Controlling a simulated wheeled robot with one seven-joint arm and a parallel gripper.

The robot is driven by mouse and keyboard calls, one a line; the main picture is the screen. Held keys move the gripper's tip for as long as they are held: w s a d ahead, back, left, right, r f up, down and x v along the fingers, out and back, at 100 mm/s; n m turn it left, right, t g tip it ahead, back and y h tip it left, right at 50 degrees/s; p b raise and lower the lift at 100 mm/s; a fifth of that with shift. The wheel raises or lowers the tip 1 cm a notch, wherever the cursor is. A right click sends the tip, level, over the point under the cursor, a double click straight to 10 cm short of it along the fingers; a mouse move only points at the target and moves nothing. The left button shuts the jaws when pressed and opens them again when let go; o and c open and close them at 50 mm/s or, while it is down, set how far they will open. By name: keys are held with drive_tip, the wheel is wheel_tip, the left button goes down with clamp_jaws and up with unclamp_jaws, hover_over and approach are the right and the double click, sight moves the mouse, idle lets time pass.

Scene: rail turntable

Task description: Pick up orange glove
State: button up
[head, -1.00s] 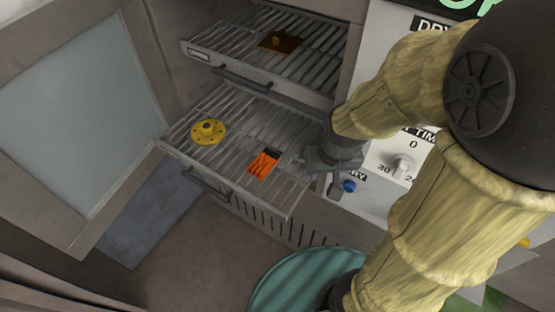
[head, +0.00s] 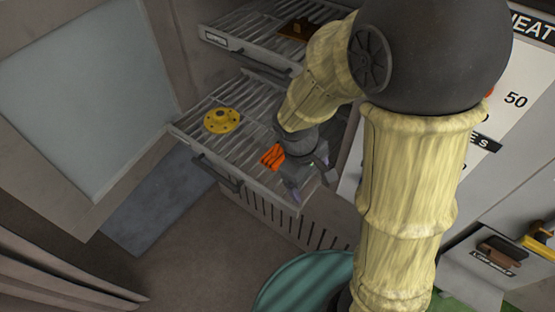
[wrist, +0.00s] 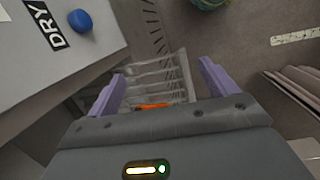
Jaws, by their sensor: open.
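The orange glove (head: 271,157) lies on the lower pulled-out wire rack (head: 195,128), right of a yellow flanged disc. In the head view my gripper (head: 305,190) is at the rack's front right corner, just right of the glove, and partly covers it. In the wrist view my gripper (wrist: 163,95) has its two purple fingers spread wide with nothing between the tips. A strip of the glove (wrist: 152,106) shows there just past the gripper's body, between the fingers. The rest of the glove is hidden by the gripper body.
The yellow disc (head: 222,120) sits on the same rack. An upper rack (head: 245,40) holds a brown plate (head: 294,28). An open door (head: 75,90) is at left. A teal round container (head: 305,283) stands below. A blue knob (wrist: 80,20) is on the panel beside the gripper.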

drive_tip(key=w+a+f+n+t+h+b, duration=0.1)
drive_tip(key=a+f+n+t+h+b, duration=0.2)
drive_tip(key=a+n, duration=0.6)
drive_tip(key=w+a+f+n+t+h+b, duration=0.1)
drive_tip(key=a+f+n+t+h+b, duration=0.2)
drive_tip(key=a, duration=1)
wheel_tip(320, 180, down, 2)
drive_tip(key=n+t+b, duration=0.2)
drive_tip(key=n+t, duration=0.2)
drive_tip(key=n, duration=0.2)
drive_tip(key=shift+a+f+n+b, duration=0.15)
drive_tip(key=shift+f+n+b, duration=0.05)
drive_tip(key=shift+n+b, duration=0.15)
drive_tip(key=shift+w, duration=0.1)
approach(266, 165)
drive_tip(key=x, duration=0.3)
drive_tip(key=shift+w+a+f+b, duration=0.1)
drive_tip(key=shift+f+b, duration=0.05)
drive_tip(key=shift+b, duration=0.25)
drive_tip(key=x, duration=0.5)
drive_tip(key=shift+c, duration=0.3)
